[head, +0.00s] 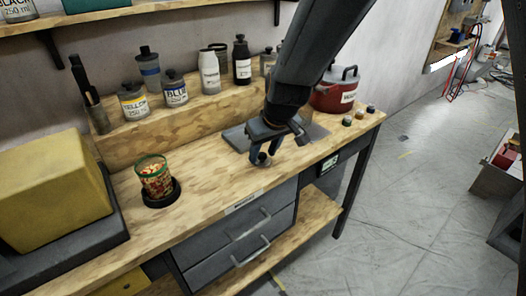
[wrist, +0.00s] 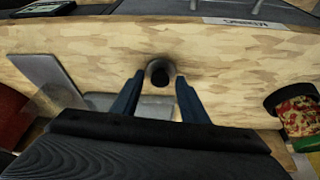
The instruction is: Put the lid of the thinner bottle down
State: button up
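My gripper (head: 262,158) is over the wooden bench top, in front of the grey plate. Its fingers are closed on a small dark round lid, seen in the wrist view as a hollow ring (wrist: 160,73) between the fingertips (wrist: 160,80). The lid is close to the bench surface; I cannot tell whether it touches. The white thinner bottle (head: 210,74) stands upright on the raised shelf at the back of the bench, among other bottles.
A tin of mixed bits (head: 155,178) stands in a black holder at the left. A yellow block (head: 50,190) is further left.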

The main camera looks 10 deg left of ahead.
jog(key=shift+r, duration=0.1)
jog(key=shift+r, duration=0.25)
jog(key=b+v, duration=0.1)
jog(key=v, duration=1)
jog(key=shift+s+r+b, duration=0.2)
jog(key=shift+r+b, duration=0.1)
jog(key=shift+d, duration=0.25)
jog(key=s+d+f+m+h, duration=0.1)
jog(key=s+d+f, duration=0.3)
jog(key=d, duration=0.5)
jog(key=s+d+f+m+g+h, duration=0.1)
jog(key=s+d+f+m, duration=0.3)
jog(key=d, duration=0.6)
jog(key=s+d+f+m+g+h, duration=0.1)
jog(key=s+d+f+m, duration=0.2)
jog(key=d, duration=0.6)
jog(key=shift+s+d+f, duration=0.3)
jog(key=shift+s+f, duration=0.3)
jog(key=shift+a, duration=0.1)
